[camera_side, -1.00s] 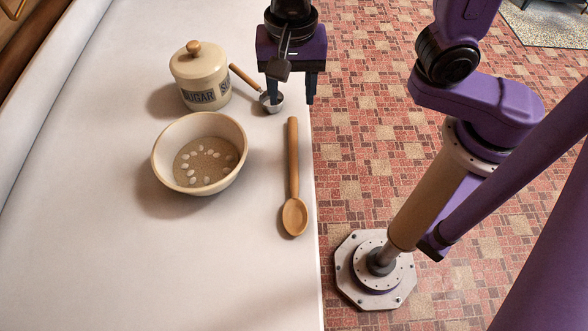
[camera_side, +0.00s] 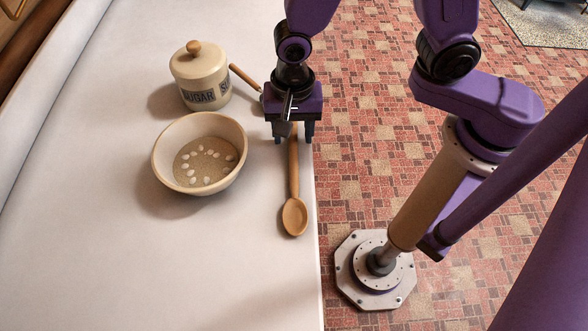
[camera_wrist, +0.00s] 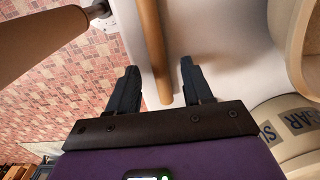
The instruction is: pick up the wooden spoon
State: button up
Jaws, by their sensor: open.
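The wooden spoon (camera_side: 294,200) lies on the white counter near its right edge in the side view, its bowl toward the viewer and its handle running back. My gripper (camera_side: 293,139) is over the far part of the handle, which it partly hides. In the wrist view the handle (camera_wrist: 152,50) runs down between the two spread fingers of my gripper (camera_wrist: 158,85), apart from both. The jaws are open and empty. I cannot tell the exact height of the fingertips above the handle.
A bowl (camera_side: 160,172) with sandy contents and pale pieces stands left of the spoon. A lidded sugar jar (camera_side: 198,72) stands behind it, with a wooden-handled scoop (camera_side: 244,76) partly hidden by my gripper. The counter's right edge is close to the spoon; the front counter is clear.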

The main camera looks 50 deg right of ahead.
jog(key=shift+f, duration=0.35)
grip_shut()
